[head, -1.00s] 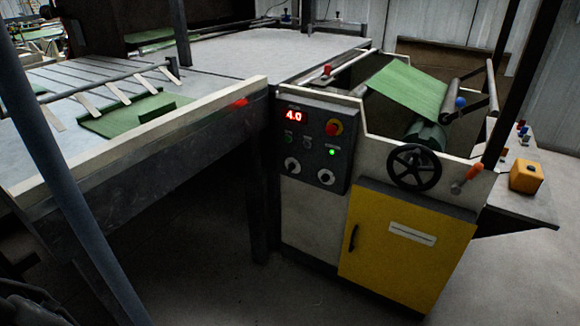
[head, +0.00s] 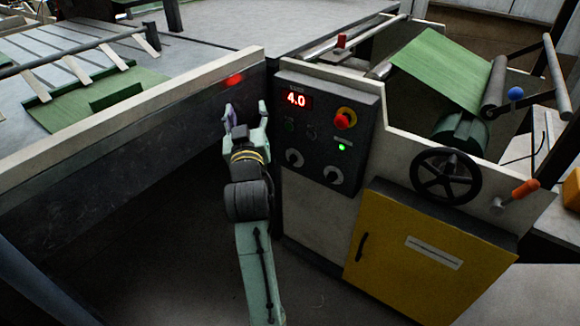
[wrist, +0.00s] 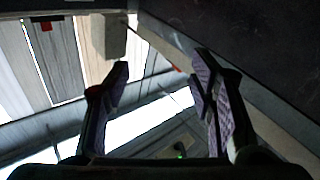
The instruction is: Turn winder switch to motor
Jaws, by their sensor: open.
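The winder's dark control panel (head: 318,128) stands right of the middle in the head view. Which knob is the winder switch I cannot tell; the labels are too small to read. My gripper (head: 246,108) is open and empty, left of the panel and apart from it. In the wrist view its two fingers (wrist: 162,80) stand apart with nothing between them.
A pale table edge (head: 160,98) with a red light runs left of my gripper. A black handwheel (head: 445,175), an orange-handled lever (head: 520,191) and a yellow cabinet door (head: 430,255) lie right of and below the panel. Green web (head: 440,70) runs over the rollers.

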